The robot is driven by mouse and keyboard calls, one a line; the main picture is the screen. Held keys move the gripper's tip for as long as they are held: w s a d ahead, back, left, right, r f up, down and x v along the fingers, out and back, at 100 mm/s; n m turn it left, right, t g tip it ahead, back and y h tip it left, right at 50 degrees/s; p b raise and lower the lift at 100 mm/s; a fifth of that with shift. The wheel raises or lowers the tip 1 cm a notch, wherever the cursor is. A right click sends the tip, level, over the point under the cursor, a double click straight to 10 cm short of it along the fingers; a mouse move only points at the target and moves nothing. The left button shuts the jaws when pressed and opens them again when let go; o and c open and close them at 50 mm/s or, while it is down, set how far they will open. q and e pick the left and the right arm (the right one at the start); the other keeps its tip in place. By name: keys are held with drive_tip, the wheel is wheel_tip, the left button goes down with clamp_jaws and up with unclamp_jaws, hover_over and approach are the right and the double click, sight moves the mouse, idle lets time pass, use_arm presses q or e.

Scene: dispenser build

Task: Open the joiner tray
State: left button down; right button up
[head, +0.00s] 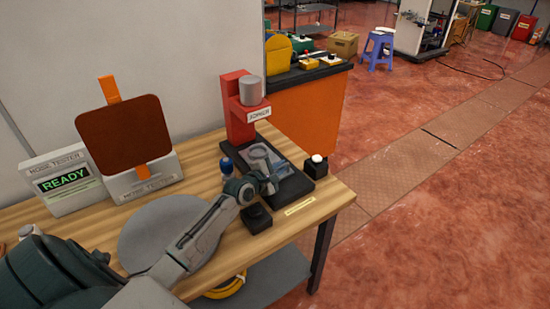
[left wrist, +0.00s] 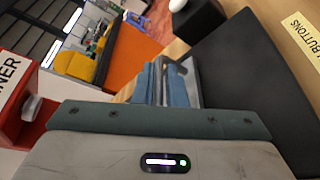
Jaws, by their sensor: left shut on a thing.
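The joiner is a red press (head: 237,118) with a grey cylinder on its arm and a black base (head: 295,187). It stands on the wooden table, and a red part (left wrist: 18,110) shows at the left of the left wrist view. The joiner tray (head: 290,170) looks blue-grey and lies over the base, partly hidden by my gripper. My left gripper (head: 278,166) is at the tray, its blue-padded fingers (left wrist: 165,84) shut on a grey part that seems to be the tray. The exact grip is hard to see. My right gripper is out of view.
A black box with a white button (head: 317,165) stands right of the base. Another small black block (head: 257,218) and a blue-topped piece (head: 227,166) are close to my arm. The mode tester (head: 65,182) and a grey disc (head: 165,230) are at left.

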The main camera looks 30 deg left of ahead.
use_arm(q)
drive_tip(key=s+d+p, duration=0.1)
drive_tip(key=d+p, duration=0.1)
drive_tip(key=d, duration=0.1)
drive_tip(key=s+d+p, duration=0.1)
drive_tip(key=d+p, duration=0.1)
drive_tip(key=d, duration=0.1)
drive_tip(key=s+d+p, duration=0.2)
drive_tip(key=d+p, duration=0.1)
drive_tip(key=shift+d+r, duration=0.1)
drive_tip(key=shift+d, duration=0.3)
drive_tip(key=shift+s+d, duration=0.15)
drive_tip(key=shift+d, duration=0.2)
drive_tip(key=c, duration=1.5)
unclamp_jaws()
drive_tip(key=p+v, duration=0.1)
drive_tip(key=v, duration=0.9)
drive_tip(key=shift+s+a+p, duration=0.1)
drive_tip(key=shift+s+p, duration=0.3)
